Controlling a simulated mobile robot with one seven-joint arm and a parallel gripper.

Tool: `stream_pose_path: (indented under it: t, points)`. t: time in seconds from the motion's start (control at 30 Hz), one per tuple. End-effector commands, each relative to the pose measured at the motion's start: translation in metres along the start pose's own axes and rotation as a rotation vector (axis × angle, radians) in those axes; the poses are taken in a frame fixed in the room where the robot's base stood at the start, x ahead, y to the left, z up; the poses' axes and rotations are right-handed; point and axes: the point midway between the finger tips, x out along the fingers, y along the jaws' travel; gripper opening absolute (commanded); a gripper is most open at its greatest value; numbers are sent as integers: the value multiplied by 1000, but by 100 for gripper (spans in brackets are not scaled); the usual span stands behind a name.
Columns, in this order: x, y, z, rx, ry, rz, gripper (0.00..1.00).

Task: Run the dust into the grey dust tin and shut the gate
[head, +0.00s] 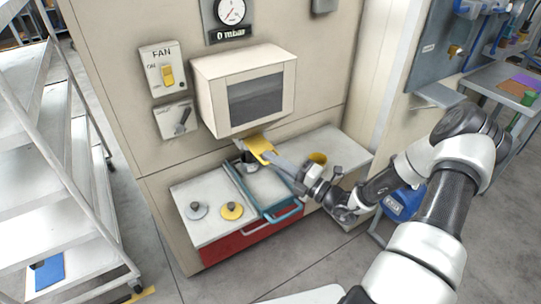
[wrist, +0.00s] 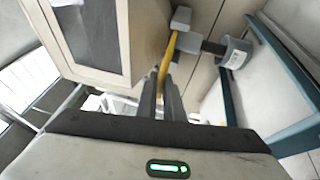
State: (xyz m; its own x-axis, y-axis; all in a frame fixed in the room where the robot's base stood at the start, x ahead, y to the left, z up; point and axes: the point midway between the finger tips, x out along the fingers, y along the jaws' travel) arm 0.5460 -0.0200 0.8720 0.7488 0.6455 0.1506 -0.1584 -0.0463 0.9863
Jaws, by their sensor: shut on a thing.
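My gripper (head: 280,161) is shut on the flat yellow gate handle (head: 261,148), just below the pale box with the dark window (head: 245,90). In the wrist view my fingertips (wrist: 164,88) pinch the yellow handle (wrist: 170,55) edge-on, and a grey block sits at its far end. A grey cylinder with a pale label, seemingly the grey dust tin (wrist: 237,52), shows right of the handle. In the head view it is partly hidden beneath the box. I cannot see any dust or tell how far the gate is open.
A grey lid (head: 195,211) and a yellow lid (head: 232,211) lie on the left of the bench. A teal-edged tray (head: 268,190) lies beside them above a red drawer front (head: 235,245). A yellow tin (head: 318,158) stands right. The fan switch (head: 167,75) is on the wall.

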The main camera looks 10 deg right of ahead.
Motion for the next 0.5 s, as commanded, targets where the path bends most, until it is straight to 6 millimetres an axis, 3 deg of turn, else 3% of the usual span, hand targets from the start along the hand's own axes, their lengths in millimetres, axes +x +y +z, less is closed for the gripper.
stream_pose_path:
  t: [0.07,0.1,0.2,0.5]
  points:
    - [2,0,-4,4,9,1,0]
    - [2,0,-4,4,9,1,14]
    - [2,0,-4,4,8,0,26]
    - [-1,0,-1,1,3,0,26]
